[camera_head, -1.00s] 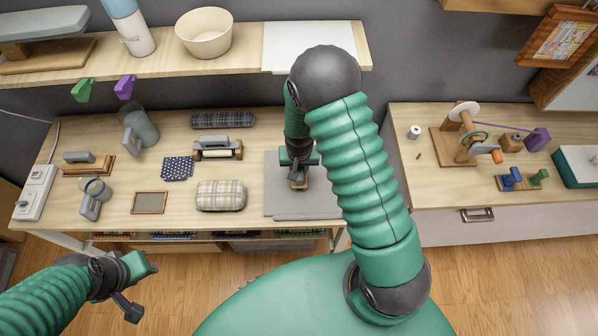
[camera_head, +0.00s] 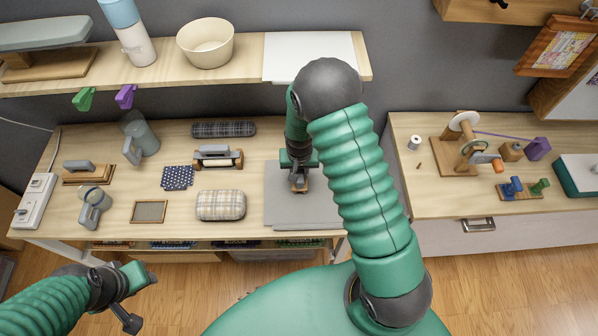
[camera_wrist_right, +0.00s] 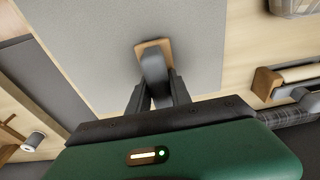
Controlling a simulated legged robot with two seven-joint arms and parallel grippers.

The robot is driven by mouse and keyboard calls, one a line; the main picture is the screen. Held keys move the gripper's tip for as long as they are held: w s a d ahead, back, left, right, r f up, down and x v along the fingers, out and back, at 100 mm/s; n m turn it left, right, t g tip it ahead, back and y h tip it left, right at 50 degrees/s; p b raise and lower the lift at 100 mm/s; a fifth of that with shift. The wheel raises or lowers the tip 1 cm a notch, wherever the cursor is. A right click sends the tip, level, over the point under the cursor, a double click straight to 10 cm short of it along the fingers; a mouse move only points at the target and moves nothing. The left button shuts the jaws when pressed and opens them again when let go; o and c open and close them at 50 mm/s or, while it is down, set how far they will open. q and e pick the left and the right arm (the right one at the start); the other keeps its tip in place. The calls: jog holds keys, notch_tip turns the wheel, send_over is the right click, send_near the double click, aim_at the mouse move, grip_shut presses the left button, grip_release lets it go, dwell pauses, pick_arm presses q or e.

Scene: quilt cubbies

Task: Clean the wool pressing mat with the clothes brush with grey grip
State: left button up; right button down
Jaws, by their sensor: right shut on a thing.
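The wool pressing mat (camera_head: 290,211) is a flat grey slab at the right end of the work table. My right gripper (camera_head: 299,178) is over it, shut on the clothes brush with grey grip (camera_head: 299,186). In the right wrist view the brush (camera_wrist_right: 152,70) shows its grey grip between the fingers and a wooden body over the mat (camera_wrist_right: 90,45). Its underside is hidden, so I cannot tell whether it touches the mat. My left gripper (camera_head: 137,278) hangs in front of the table's left end, away from the objects; its fingers are unclear.
Left of the mat lie a plaid cushion (camera_head: 221,205), a wood-handled roller (camera_head: 218,157) and a dark plaid roll (camera_head: 223,129). A grey-handled wooden block (camera_head: 88,172) is at far left. A shelf (camera_head: 230,70) overhangs the back. A second table (camera_head: 440,200) stands right.

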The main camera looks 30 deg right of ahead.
jog(key=shift+w+d, duration=0.15)
jog(key=shift+w, duration=0.15)
jog(key=shift+r, duration=0.1)
notch_tip(320, 180, up, 7)
jog(key=p, duration=0.6)
dwell(0.3)
